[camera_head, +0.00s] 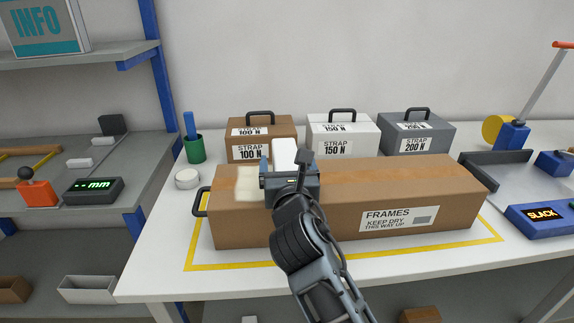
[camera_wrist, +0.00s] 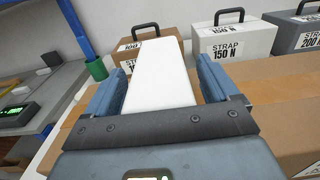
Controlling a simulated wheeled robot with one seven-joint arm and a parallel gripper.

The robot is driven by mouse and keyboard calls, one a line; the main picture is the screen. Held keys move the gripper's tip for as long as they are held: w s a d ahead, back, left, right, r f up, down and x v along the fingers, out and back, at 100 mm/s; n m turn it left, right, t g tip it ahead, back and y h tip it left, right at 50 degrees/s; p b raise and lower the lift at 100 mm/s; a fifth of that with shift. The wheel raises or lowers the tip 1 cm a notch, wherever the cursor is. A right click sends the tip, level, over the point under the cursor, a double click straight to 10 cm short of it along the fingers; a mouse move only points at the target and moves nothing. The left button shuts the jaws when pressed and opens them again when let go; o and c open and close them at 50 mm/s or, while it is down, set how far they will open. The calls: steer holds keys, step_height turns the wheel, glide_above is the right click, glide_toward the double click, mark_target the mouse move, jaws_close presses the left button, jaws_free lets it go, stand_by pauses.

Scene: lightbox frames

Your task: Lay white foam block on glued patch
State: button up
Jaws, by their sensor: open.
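The white foam block (camera_head: 284,150) shows just beyond my gripper (camera_head: 289,180) in the head view, over the back part of the long brown FRAMES box (camera_head: 340,195). In the wrist view the foam block (camera_wrist: 160,75) lies between the two blue fingers of my gripper (camera_wrist: 162,85). The fingers are open, with a visible gap on the block's right side. I cannot tell whether the block rests on the box. The pale cream glued patch (camera_head: 247,184) is on the box top, just left of my gripper; my gripper may hide part of it.
Brown (camera_head: 262,135), white (camera_head: 342,133) and grey (camera_head: 417,132) strap cases stand behind the box. A green cup (camera_head: 195,149) and a white round item (camera_head: 187,179) are at left. A grey tray (camera_head: 495,172) and blue SLACK unit (camera_head: 540,216) are at right.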

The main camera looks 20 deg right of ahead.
steer(key=shift+r, duration=0.25)
steer(key=v, duration=1.2)
steer(key=shift+b, duration=0.35)
steer(key=shift+s+f, duration=0.1)
steer(key=shift+f, duration=0.05)
steer(key=s+d+f+m+g+y, duration=0.1)
steer(key=s+f+m+y, duration=0.2)
steer(key=s+f+m, duration=0.4)
steer(key=s+d+f+m+g+y, duration=0.15)
steer(key=s+f+m, duration=0.35)
steer(key=s, duration=0.5)
steer(key=s+d+r+m+y, duration=0.1)
steer(key=s+r+m, duration=0.2)
steer(key=s+m, duration=1.7)
steer(key=shift+v, duration=0.8)
